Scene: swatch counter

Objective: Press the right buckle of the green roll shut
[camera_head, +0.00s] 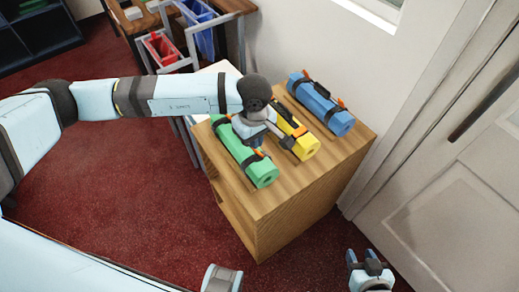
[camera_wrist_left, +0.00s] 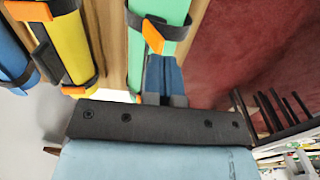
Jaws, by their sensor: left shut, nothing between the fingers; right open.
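The green roll (camera_head: 262,174) lies on the wooden cabinet top, the leftmost of three rolls. Dark straps go around it near each end. The right buckle's orange tab (camera_head: 259,153) shows near its front end, partly hidden by my left gripper. In the left wrist view the orange tab (camera_wrist_left: 152,37) sticks out from the dark strap on the green roll (camera_wrist_left: 160,8). My left gripper (camera_head: 256,143) is shut and empty. Its fingertips (camera_wrist_left: 164,60) are close to the tab; I cannot tell whether they touch. My right gripper (camera_head: 362,257) is open and empty, low at right, away from the cabinet.
A yellow roll (camera_head: 305,149) lies just right of the green one, close to my left gripper. A blue roll (camera_head: 340,124) lies further right. Bare wood (camera_head: 300,185) shows in front. A door (camera_head: 470,150) and wall stand to the right. A rack with red and blue bins (camera_head: 163,48) is behind.

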